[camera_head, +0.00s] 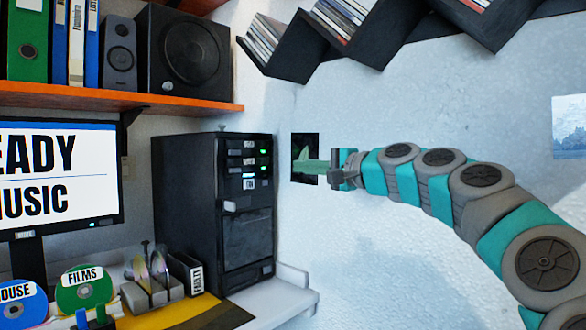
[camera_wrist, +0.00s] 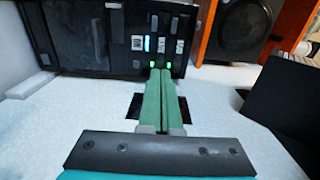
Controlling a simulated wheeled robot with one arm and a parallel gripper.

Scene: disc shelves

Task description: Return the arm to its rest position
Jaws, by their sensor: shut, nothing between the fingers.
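My arm, teal and grey, reaches in from the lower right of the head view and bends over to the left. My gripper (camera_head: 308,166) is at its end, in front of a black square on the pale wall, to the right of the black computer tower (camera_head: 215,210). In the wrist view my gripper (camera_wrist: 165,75) shows two green fingers lying side by side, shut, with nothing held. The tower (camera_wrist: 105,38) with its green lights is beyond the fingertips there.
Black zigzag disc shelves (camera_head: 375,40) hang above my arm. An orange shelf (camera_head: 60,97) with binders and speakers is at the left. Below are a monitor (camera_head: 60,175), a disc holder (camera_head: 150,290) and labelled discs such as the green FILMS disc (camera_head: 84,290). The wall below my gripper is bare.

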